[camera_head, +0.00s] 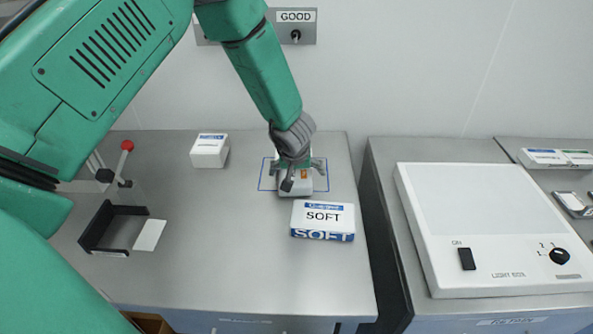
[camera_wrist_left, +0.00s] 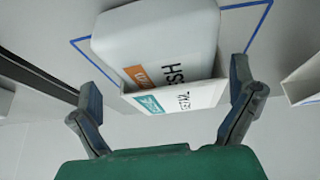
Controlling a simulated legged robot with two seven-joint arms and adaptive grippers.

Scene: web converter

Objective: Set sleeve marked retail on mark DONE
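In the head view the white item (camera_head: 297,187) lies within a blue outlined rectangle (camera_head: 263,180) on the table. No DONE lettering is readable. My left gripper (camera_head: 291,172) is above it, its fingers spread to either side. In the left wrist view the gripper (camera_wrist_left: 165,85) shows small gaps beside the sleeve. My right gripper is not in view.
A sleeve marked SOFT (camera_head: 323,218) lies just in front of the outline. A white box (camera_head: 209,150) stands at the back left. A black bracket (camera_head: 100,226), a white card (camera_head: 149,235) and a red-knobbed lever (camera_head: 127,146) are at left. A light box (camera_head: 490,215) is at right.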

